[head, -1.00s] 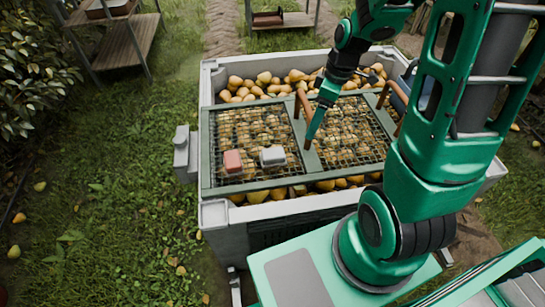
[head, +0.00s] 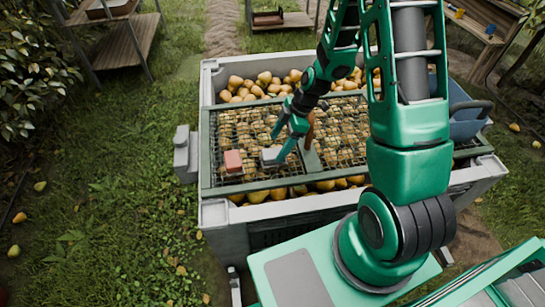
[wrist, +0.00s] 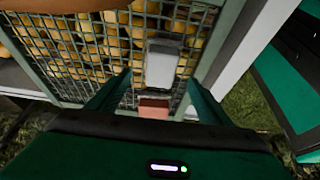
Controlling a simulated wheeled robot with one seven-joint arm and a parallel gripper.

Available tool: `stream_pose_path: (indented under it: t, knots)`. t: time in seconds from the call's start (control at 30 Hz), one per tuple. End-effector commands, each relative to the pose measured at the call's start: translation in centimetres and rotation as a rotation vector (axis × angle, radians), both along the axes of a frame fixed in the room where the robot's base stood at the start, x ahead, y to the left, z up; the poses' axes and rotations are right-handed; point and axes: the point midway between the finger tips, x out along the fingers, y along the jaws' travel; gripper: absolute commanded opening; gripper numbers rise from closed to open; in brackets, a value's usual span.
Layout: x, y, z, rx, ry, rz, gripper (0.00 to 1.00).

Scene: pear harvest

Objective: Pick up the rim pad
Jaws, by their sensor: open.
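Two small blocks lie on the wire mesh of the crate's cover: a red block (head: 233,161) and a light grey block (head: 269,157). I cannot tell by look which one is the rim pad. My gripper (head: 277,150) is open and empty, with its fingers above and beside the grey block, which they partly hide in the head view. In the wrist view the grey block (wrist: 162,64) shows just beyond the fingertips and the red block (wrist: 154,107) shows between the fingers. Contact with either block cannot be made out.
The grey crate (head: 222,215) is full of pears under the framed mesh cover (head: 205,150). A brown handle (head: 310,130) stands up right of my gripper. A blue container (head: 465,120) is at the crate's right. Grass lies open to the left.

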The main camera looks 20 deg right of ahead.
Motion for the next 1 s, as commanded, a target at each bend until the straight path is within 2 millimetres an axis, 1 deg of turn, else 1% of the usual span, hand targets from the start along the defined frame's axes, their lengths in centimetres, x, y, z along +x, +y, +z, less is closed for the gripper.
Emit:
stream_pose_path:
  t: [0.17,0.27,0.4,0.53,0.63,0.87,0.97,1.0]
  knots:
    - [0.0,0.3,-0.9,-0.001,0.001,0.0,0.73]
    - [0.1,0.6,-1.9,0.0,0.003,0.0,0.73]
    - [0.1,1.2,-3.7,0.0,0.003,0.0,0.73]
    - [0.3,1.7,-5.0,0.0,0.003,0.0,0.73]
    - [0.3,1.9,-5.4,-0.001,0.001,-0.001,0.73]
    - [0.4,1.9,-5.5,-0.001,0.0,-0.001,0.73]
    - [0.4,1.9,-5.5,-0.001,0.0,-0.001,0.51]
    - [0.4,1.9,-5.4,-0.001,0.001,-0.001,0.42]
